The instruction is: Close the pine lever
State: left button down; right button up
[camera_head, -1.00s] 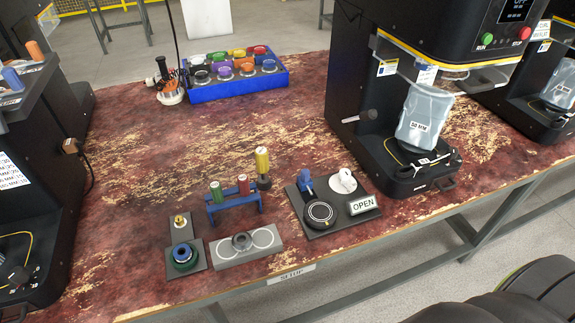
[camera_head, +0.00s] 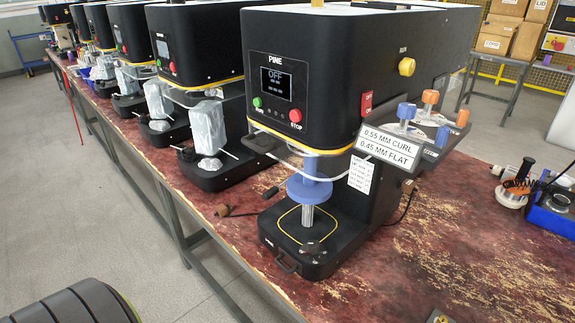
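The machine labelled PINE (camera_head: 340,85) stands near the middle of the view, black, with a screen reading OFF. A short lever with a dark grip (camera_head: 271,192) sticks out at the lower left of its working space, beside the blue chuck. I take it to be the pine lever; whether it is open or closed I cannot tell. The blue chuck (camera_head: 309,190) hangs above the black base plate (camera_head: 312,235), with a grey ridged post under it. Neither of my grippers is in view.
A brown plug (camera_head: 222,211) lies on the worn red table beside the PINE base. Similar machines (camera_head: 195,50) line the table to the left. A sign board with knobs (camera_head: 398,150) stands at the machine's right. The table front right is mostly clear.

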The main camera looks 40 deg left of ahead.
aim_at(271, 192)
jog(key=i+j+u, duration=0.2)
jog(key=j, duration=0.2)
jog(key=i+j+u, duration=0.15)
jog(key=j, duration=0.2)
jog(key=i+j+u, duration=0.2)
jog(key=j, duration=0.15)
jog(key=i+j+u, duration=0.2)
jog(key=j, duration=0.15)
jog(key=k+j+z, duration=0.1)
jog(key=j+z, duration=0.25)
jog(key=k+j+z, duration=0.1)
jog(key=z, duration=0.3)
jog(key=k+j+z, duration=0.2)
jog(key=j+z, duration=0.15)
